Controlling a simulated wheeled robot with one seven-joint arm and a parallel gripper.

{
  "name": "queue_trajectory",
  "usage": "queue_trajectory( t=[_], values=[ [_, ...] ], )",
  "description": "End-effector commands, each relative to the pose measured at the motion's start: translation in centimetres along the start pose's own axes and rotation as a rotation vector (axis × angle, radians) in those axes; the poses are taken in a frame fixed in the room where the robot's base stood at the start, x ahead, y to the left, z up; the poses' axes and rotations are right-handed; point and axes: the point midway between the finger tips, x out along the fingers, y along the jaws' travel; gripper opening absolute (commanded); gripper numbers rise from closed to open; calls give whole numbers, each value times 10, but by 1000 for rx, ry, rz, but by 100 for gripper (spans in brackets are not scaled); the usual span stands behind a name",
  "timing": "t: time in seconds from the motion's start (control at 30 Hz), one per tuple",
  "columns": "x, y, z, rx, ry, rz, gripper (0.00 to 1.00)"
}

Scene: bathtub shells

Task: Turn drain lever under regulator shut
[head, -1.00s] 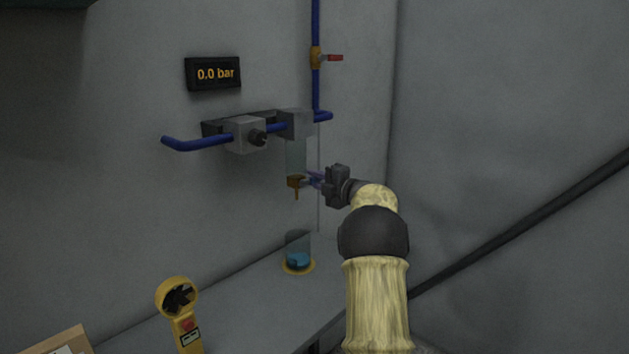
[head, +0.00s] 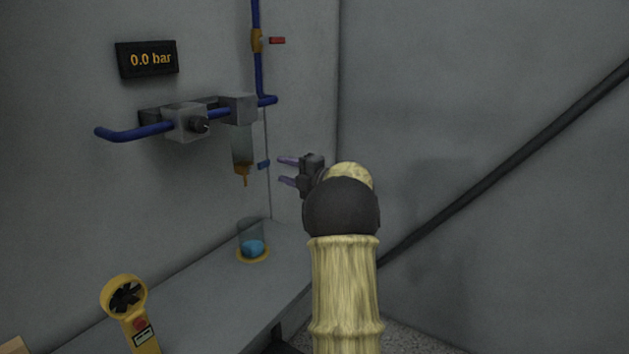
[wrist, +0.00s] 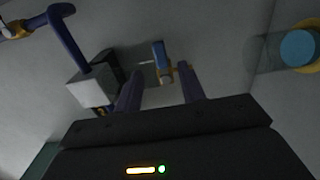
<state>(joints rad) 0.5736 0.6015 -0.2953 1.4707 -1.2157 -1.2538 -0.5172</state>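The drain lever (head: 263,164) is a small blue handle. It sticks out to the right of the brass drain fitting (head: 242,171) under the clear bowl (head: 242,146) of the regulator unit (head: 238,108). In the wrist view, the blue lever (wrist: 159,53) shows beyond the fingers, by the brass fitting (wrist: 168,75). My gripper (head: 284,171) is open and empty. Its two purple fingers point left at the lever, with a small gap between the fingertips and the lever. The wrist view also shows my gripper's spread fingers (wrist: 162,84).
A cup of blue liquid (head: 252,246) stands on the bench below the drain. A red-handled valve (head: 276,40) is on the upper blue pipe. A yellow fan-headed device (head: 128,302) stands at front left. A dark diagonal rail (head: 500,162) is at right.

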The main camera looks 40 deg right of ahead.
Motion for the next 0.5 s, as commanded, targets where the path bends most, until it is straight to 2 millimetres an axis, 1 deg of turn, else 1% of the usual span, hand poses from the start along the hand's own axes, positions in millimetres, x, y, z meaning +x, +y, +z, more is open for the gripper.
queue_trajectory(
  t=[0.03,0.3,0.4,0.5],
  values=[
    [-12,0,0,1,-2,0,40],
    [-65,0,0,0,-2,0,40],
    [-80,0,1,0,-2,0,40],
    [-88,0,0,0,0,-1,40]
  ],
)
